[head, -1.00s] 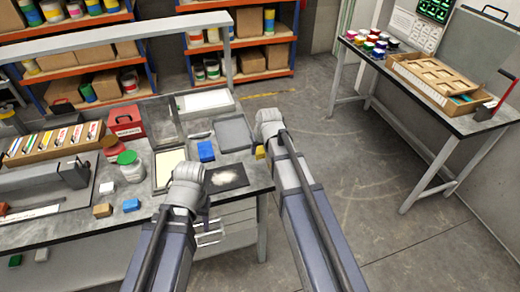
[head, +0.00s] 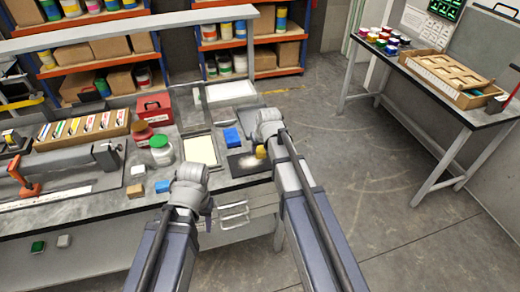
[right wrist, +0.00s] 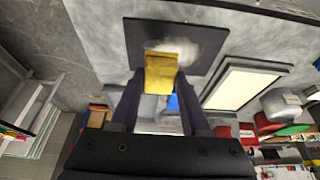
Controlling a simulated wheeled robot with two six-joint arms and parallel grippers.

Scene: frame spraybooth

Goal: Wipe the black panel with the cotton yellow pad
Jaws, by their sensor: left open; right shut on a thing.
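The black panel (head: 236,163) lies flat near the bench's right front corner, with a pale dusty smear on it. It also shows in the right wrist view (right wrist: 137,42), the smear near its middle. My right gripper (right wrist: 160,88) is shut on the yellow pad (right wrist: 161,72), which is over the panel and overlaps the smear. I cannot tell whether the pad touches the panel. The pad also shows in the head view (head: 261,152), partly hidden by my right arm. My left gripper (head: 209,207) is open and empty at the bench's front edge, left of the panel.
A blue block (head: 231,136) lies just behind the panel. A framed cream sheet (head: 201,151) lies to its left, then a green-lidded jar (head: 162,151) and a red box (head: 154,108). Open floor lies right of the bench, before a second table (head: 450,108).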

